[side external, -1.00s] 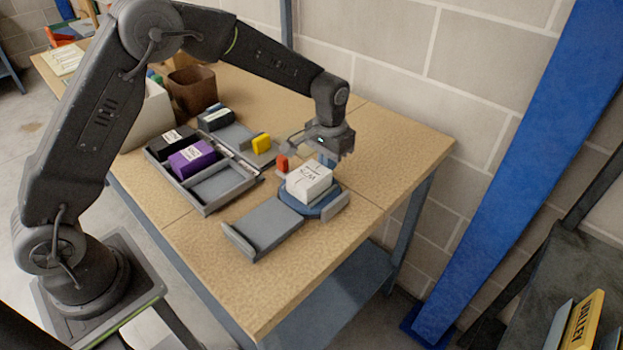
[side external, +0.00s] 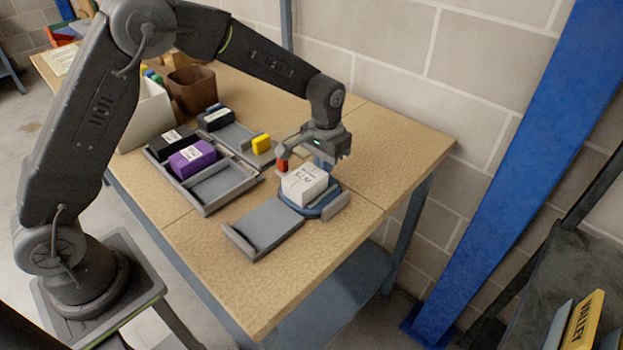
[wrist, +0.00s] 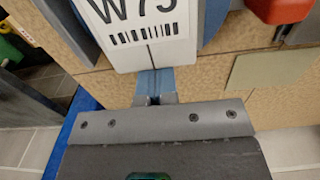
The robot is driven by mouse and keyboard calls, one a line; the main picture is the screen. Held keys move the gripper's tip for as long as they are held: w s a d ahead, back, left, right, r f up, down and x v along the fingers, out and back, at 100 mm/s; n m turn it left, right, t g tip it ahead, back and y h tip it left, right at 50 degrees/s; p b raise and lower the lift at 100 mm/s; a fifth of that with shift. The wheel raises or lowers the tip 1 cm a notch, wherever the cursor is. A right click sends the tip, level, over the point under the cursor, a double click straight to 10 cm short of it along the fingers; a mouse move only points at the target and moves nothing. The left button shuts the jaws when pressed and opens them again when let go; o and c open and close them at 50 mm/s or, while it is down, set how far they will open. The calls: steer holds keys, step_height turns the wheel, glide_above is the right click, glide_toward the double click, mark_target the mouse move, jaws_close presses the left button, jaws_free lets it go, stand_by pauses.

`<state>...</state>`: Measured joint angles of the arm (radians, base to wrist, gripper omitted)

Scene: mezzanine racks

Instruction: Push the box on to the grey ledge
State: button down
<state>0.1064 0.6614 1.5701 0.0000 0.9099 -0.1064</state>
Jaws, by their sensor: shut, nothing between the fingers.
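In the wrist view the box (wrist: 139,53) shows a printed label with a barcode. The grey ledge (side external: 264,226) is a flat plate with a raised lip at its far-left end, just left of and in front of the disc; its top is bare. My gripper (side external: 326,163) is shut and empty, low behind the box. Its blue fingertips (wrist: 154,78) are at the box's near face in the wrist view, seemingly touching it.
A small red block (side external: 282,165) stands close behind the box. Grey trays (side external: 217,187) with a purple box (side external: 192,158), black boxes and a yellow block (side external: 262,144) lie to the left. The table front is clear.

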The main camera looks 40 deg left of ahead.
steer(key=shift+s, duration=0.1)
steer(key=shift+s, duration=0.5)
steer(key=shift+s, duration=0.2)
steer(key=shift+s, duration=0.2)
steer(key=shift+s+f, duration=0.15)
steer(key=shift+s, duration=0.05)
stand_by(0.4)
steer(key=shift+w, duration=0.25)
stand_by(0.4)
